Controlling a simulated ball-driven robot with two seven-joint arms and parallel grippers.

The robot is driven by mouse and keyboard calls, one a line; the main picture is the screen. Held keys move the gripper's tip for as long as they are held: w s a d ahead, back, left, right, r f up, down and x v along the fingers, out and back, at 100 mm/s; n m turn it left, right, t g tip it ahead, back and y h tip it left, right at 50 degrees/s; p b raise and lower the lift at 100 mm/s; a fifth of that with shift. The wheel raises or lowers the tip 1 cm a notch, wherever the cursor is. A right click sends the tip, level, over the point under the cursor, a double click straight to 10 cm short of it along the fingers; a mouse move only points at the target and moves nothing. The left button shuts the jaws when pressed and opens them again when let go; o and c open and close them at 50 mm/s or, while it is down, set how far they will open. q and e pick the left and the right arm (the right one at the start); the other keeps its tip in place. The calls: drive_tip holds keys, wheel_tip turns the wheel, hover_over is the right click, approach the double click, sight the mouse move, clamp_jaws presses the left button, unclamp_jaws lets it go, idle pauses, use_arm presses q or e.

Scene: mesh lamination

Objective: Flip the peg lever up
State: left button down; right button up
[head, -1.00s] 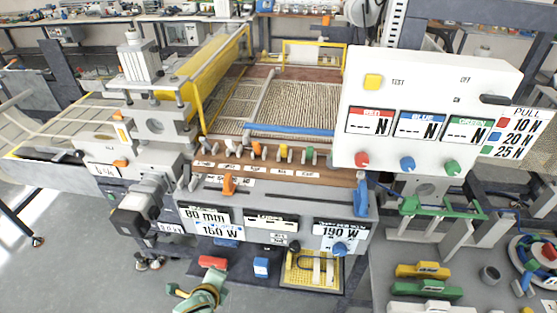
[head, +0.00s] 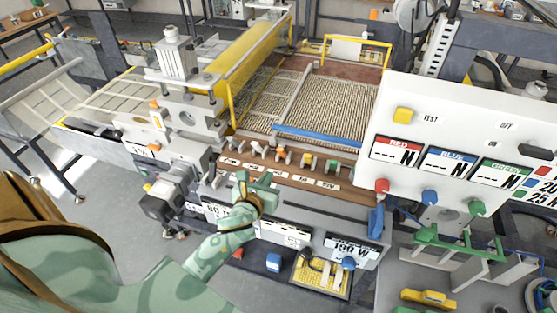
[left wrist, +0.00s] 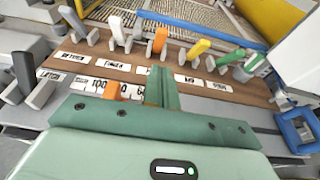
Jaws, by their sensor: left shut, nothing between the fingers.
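A row of coloured levers sits on a brown labelled strip (head: 310,184) of the machine. In the left wrist view I see a grey one (left wrist: 74,22), a white one (left wrist: 117,30), an orange one (left wrist: 157,42), a yellow one (left wrist: 197,49) and a green one (left wrist: 243,59). Several labels are partly hidden or too small to read, so I cannot tell which lever is the peg lever. My left gripper (head: 262,184) is shut and empty, just in front of the strip. Its fingers (left wrist: 161,86) point toward the orange lever, apart from it. My right gripper is not in view.
A blue bar (head: 322,134) lies behind the levers. Another orange lever (left wrist: 113,90) is close to my left fingers. A white control panel (head: 455,135) overhangs the right side.

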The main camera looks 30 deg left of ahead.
sight(282, 154)
use_arm(q)
drive_tip(key=shift+w, duration=0.15)
drive_tip(key=shift+w+a, duration=0.1)
drive_tip(key=shift+w, duration=0.1)
drive_tip(key=b+x, duration=0.1)
drive_tip(key=x, duration=0.8)
drive_tip(key=shift+w+f, duration=0.2)
drive_tip(key=shift+w, duration=0.05)
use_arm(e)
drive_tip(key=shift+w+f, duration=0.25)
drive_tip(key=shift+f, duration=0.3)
use_arm(q)
drive_tip(key=shift+r, duration=0.2)
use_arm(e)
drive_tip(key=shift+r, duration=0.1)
